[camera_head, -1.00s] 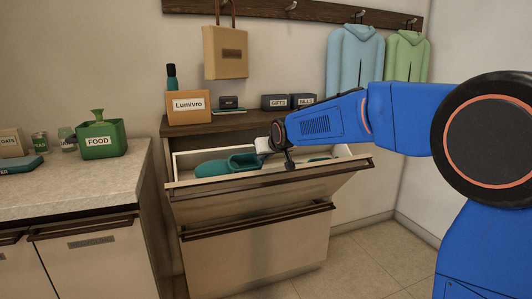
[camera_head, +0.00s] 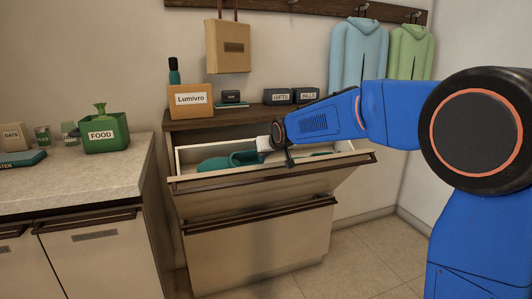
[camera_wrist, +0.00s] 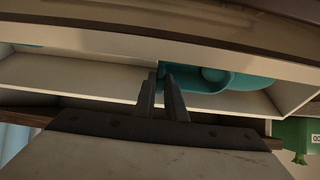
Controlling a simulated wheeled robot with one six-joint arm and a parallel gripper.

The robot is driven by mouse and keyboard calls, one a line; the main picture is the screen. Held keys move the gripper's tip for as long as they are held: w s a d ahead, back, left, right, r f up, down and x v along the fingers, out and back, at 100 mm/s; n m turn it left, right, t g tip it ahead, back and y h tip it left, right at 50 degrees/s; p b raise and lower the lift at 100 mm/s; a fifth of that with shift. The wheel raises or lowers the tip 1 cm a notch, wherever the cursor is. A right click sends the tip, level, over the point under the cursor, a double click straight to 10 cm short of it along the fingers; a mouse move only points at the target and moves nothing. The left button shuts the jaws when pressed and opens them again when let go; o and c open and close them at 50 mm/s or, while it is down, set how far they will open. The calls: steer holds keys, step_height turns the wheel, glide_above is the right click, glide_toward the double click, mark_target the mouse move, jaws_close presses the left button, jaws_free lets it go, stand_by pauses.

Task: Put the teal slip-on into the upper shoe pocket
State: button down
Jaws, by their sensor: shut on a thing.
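The teal slip-on (camera_head: 230,162) lies low in the left part of the tilted-out upper shoe pocket (camera_head: 270,175), its lower side hidden behind the front panel. My gripper (camera_head: 264,144) is over the pocket at the shoe's right end. In the wrist view, the fingers (camera_wrist: 162,75) are close together at the edge of the teal slip-on (camera_wrist: 215,78), shut on it. Another teal piece (camera_head: 320,154) shows farther right in the pocket, mostly hidden; it also shows at the left of the wrist view (camera_wrist: 28,47).
The lower pocket (camera_head: 260,245) is closed. On the cabinet top stand a Lumivro box (camera_head: 190,101), a dark bottle and small dark boxes. A counter (camera_head: 70,180) with a green FOOD box (camera_head: 104,134) is at left. A bag and hoodies hang above.

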mark_target(264, 159)
steer(key=shift+w+a+f, duration=0.15)
steer(key=shift+w+f, duration=0.35)
steer(key=shift+f, duration=0.2)
steer(key=shift+w+a+f, duration=0.15)
steer(key=shift+w+f, duration=0.35)
steer(key=shift+f, duration=0.15)
steer(key=c, duration=1.7)
jaws_free()
steer(key=shift+c, duration=0.2)
steer(key=shift+f, duration=0.1)
steer(key=s+d+r, duration=0.2)
steer(key=s+r, duration=0.7)
steer(key=r, duration=0.3)
steer(key=shift+s+d+r, duration=0.2)
steer(key=shift+d+r, duration=0.15)
